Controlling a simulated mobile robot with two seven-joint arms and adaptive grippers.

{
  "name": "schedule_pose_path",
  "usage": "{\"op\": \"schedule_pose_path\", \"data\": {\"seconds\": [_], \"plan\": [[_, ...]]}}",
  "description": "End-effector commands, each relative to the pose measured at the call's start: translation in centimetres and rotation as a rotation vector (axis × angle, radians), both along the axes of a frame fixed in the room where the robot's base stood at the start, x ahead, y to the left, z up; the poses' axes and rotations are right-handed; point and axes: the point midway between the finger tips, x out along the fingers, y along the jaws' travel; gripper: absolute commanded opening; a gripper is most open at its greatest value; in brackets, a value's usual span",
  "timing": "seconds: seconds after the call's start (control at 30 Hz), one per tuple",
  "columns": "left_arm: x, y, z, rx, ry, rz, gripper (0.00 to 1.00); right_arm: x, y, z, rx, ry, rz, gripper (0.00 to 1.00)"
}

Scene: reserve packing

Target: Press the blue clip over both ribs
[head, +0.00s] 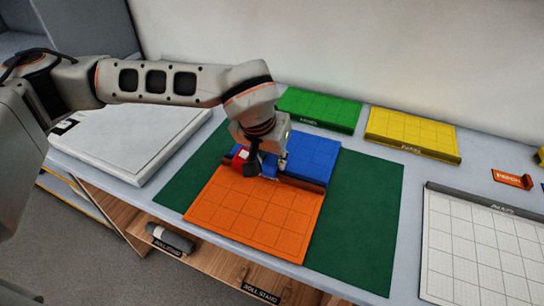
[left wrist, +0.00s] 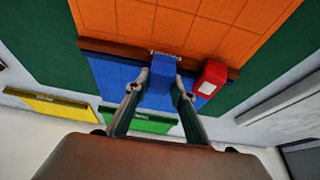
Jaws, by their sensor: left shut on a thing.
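The blue clip (left wrist: 162,88) is between the two fingers of my left gripper (left wrist: 161,90), which is shut on it. In the left wrist view its far end reaches the brown ribs (left wrist: 112,48) where the orange panel (left wrist: 225,22) and the blue panel (left wrist: 112,76) meet. I cannot tell whether it is over both ribs. A red clip (left wrist: 211,78) sits on the same seam beside it. In the head view my left gripper (head: 268,172) is low over the seam and partly hides the blue clip. The red clip (head: 241,160) shows left of the gripper. My right gripper is not in view.
The panels lie on a dark green mat (head: 362,215). A green panel (head: 320,109) and a yellow panel (head: 412,133) lie behind. A white gridded panel (head: 480,245) and an orange sign (head: 512,179) are at right. A white slab (head: 130,130) is at left.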

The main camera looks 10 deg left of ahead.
Motion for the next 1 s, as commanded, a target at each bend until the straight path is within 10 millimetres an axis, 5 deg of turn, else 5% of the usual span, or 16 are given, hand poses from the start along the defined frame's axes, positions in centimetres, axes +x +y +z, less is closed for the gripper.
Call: {"op": "schedule_pose_path", "data": {"seconds": [0.93,0.97,1.0], "plan": [[0.0,0.0,-1.2,0.0,0.001,0.0,0.08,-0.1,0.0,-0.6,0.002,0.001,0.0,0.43],[0.0,0.0,-1.2,0.0,0.001,0.0,0.29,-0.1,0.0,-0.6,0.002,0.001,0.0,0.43],[0.0,0.0,-1.2,0.0,0.001,0.0,0.39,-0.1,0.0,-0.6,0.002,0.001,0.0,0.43]]}}
